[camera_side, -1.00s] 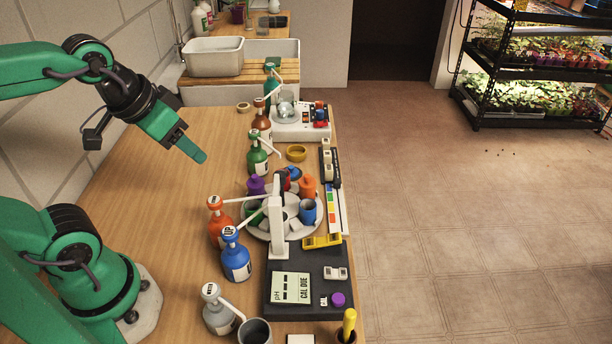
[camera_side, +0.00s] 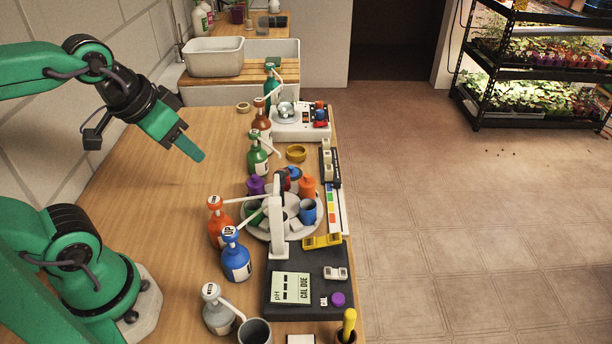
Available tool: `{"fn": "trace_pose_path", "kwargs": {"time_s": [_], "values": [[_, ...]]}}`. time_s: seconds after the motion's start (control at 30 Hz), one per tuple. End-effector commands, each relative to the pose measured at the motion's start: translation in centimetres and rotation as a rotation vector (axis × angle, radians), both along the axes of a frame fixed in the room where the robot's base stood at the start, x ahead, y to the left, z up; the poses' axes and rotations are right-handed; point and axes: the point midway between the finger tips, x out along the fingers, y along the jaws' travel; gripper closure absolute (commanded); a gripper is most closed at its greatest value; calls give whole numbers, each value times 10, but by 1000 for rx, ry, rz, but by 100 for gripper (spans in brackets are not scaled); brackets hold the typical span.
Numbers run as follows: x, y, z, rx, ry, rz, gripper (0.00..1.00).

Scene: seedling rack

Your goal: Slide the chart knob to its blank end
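A narrow white chart strip (camera_side: 337,217) with red, orange, green and blue squares lies along the right edge of the bench. I cannot clearly make out its knob or tell which end is blank. A yellow piece (camera_side: 322,241) lies by the near end of the strip, and a dark block with pale tabs (camera_side: 329,165) stands by its far end. My gripper (camera_side: 200,156) hangs high over the left part of the bench, far left of the chart. It holds nothing visible, and whether its fingers are open or shut is unclear.
A round tray (camera_side: 255,232) with coloured cups and a white post (camera_side: 276,228) stands left of the chart. Pump bottles, orange (camera_side: 217,228), blue (camera_side: 235,262) and green (camera_side: 257,165), stand between my gripper and the chart. The bench's left middle is clear.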

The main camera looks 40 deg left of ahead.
Motion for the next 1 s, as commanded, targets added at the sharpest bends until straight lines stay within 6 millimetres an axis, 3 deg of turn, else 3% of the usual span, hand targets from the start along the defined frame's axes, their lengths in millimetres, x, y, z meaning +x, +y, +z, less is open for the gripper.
{"fn": "trace_pose_path", "kwargs": {"time_s": [0.37,0.7,1.0], "values": [[23,-2,9,-28,37,46,62],[81,-10,20,-89,121,164,62],[138,-19,14,-132,197,278,62]]}}
